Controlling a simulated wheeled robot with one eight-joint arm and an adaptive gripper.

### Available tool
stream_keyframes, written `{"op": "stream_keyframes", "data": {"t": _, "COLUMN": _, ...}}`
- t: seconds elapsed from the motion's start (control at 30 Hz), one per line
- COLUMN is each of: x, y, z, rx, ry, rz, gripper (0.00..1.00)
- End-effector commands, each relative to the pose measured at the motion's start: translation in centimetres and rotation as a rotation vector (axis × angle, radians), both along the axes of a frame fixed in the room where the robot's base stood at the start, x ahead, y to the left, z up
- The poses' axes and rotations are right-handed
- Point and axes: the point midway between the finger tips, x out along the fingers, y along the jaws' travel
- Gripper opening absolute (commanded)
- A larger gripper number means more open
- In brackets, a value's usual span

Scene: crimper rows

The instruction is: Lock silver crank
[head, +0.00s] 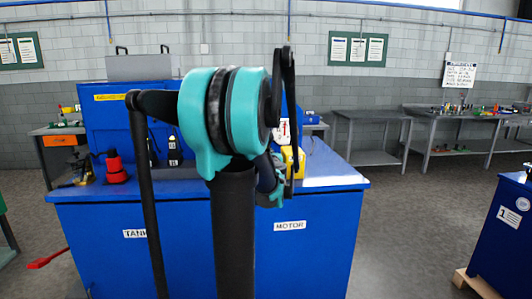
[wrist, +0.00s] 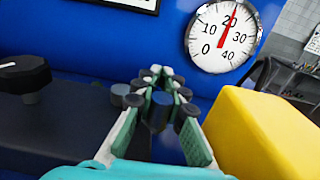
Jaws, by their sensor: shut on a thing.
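My gripper (wrist: 165,80) points away from the camera in the wrist view, with its two green-padded fingers close together. They are shut on a small grey part between them, which I take to be the silver crank (wrist: 160,106). Most of it is hidden by the fingers, and its lock position cannot be made out. In the head view my gripper (head: 277,190) is partly hidden behind my arm, above the blue bench top near its MOTOR label. The crank cannot be made out there.
A yellow block (wrist: 262,132) stands close to the right of the fingers. A round dial (wrist: 224,36) is on the blue panel behind. A black knob (wrist: 25,76) is at left. In the head view a red device (head: 115,168) stands at the left of the blue bench (head: 180,260).

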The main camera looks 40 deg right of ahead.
Motion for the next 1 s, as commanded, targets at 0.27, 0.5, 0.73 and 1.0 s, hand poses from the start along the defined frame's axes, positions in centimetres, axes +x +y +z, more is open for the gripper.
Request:
{"op": "stream_keyframes", "data": {"t": 0.27, "x": 0.06, "y": -0.11, "z": 0.04, "rx": 0.0, "ry": 0.0, "rz": 0.004, "gripper": 0.0}}
{"op": "stream_keyframes", "data": {"t": 0.5, "x": 0.07, "y": -0.12, "z": 0.05, "rx": 0.0, "ry": 0.0, "rz": 0.003, "gripper": 0.24}}
{"op": "stream_keyframes", "data": {"t": 0.73, "x": 0.06, "y": -0.07, "z": 0.03, "rx": 0.0, "ry": 0.0, "rz": 0.004, "gripper": 0.3}}
{"op": "stream_keyframes", "data": {"t": 1.0, "x": -0.91, "y": 0.51, "z": 0.04, "rx": 0.0, "ry": 0.0, "rz": 0.004, "gripper": 0.3}}
